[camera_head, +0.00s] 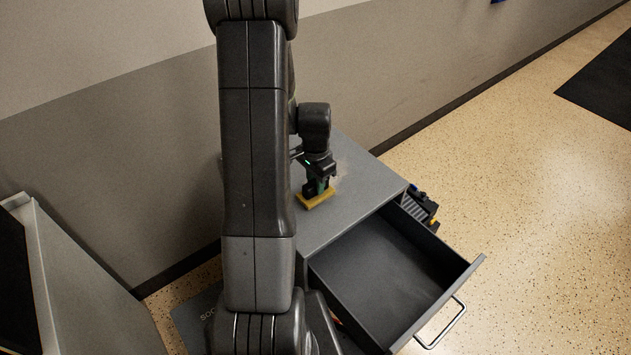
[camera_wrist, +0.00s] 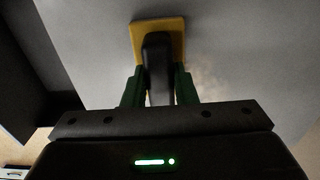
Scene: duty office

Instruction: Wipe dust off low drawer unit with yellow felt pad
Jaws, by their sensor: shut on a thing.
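The low drawer unit (camera_head: 327,228) is grey and stands by the wall, with its top drawer (camera_head: 380,262) pulled out and empty. The yellow felt pad (camera_head: 317,201) is at the unit's top, with a dark handle on it; it also shows in the wrist view (camera_wrist: 177,29). My gripper (camera_head: 318,187) is shut on the pad's dark handle, its green fingers on either side (camera_wrist: 158,88). The pad appears to rest on the top, though contact is hard to tell. A pale dust patch (camera_head: 345,168) lies behind and right of the pad; it is faint in the wrist view (camera_wrist: 207,75).
The open drawer juts out at the front right, with a metal handle (camera_head: 441,325). The wall (camera_head: 390,75) runs behind. Speckled floor (camera_head: 530,190) is clear at the right.

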